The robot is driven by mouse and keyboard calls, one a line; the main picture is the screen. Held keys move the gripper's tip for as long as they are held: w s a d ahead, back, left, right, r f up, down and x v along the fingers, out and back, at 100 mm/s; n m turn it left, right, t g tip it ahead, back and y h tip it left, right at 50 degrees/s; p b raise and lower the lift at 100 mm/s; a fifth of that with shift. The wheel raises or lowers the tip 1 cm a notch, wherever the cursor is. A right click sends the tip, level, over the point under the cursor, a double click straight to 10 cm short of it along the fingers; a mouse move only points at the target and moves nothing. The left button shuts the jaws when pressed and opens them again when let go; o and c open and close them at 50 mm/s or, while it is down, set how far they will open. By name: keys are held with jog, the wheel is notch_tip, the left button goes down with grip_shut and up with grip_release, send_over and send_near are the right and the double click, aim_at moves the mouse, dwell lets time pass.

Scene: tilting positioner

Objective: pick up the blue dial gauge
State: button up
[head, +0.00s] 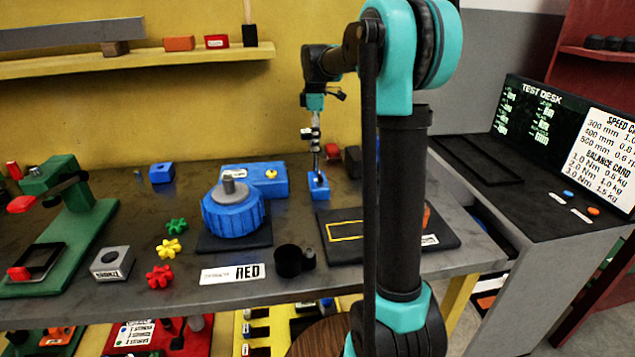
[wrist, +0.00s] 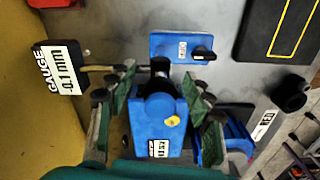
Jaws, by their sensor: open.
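A small blue block with a white face and a black knob (wrist: 183,47) lies beyond my fingertips in the wrist view. It appears to be the blue block (head: 318,185) below my gripper in the head view. It is the likeliest dial gauge, but its markings are too small to confirm. My gripper (head: 316,168) points down just over it. In the wrist view my gripper (wrist: 157,76) is open, with its fingers apart. A larger blue box with a yellow knob (head: 255,178) stands left of the block. It shows between the fingers in the wrist view (wrist: 143,130). Contact cannot be judged.
A round blue positioner (head: 232,215) stands front left. A black pad with a yellow outline (head: 340,250) lies to the right. A black cup (head: 290,262) stands near the front edge. A black "GAUGE 0.1 mm" piece (wrist: 57,75) is by the yellow wall.

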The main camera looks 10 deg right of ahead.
jog(key=shift+c, duration=0.2)
grip_shut()
dwell(0.5)
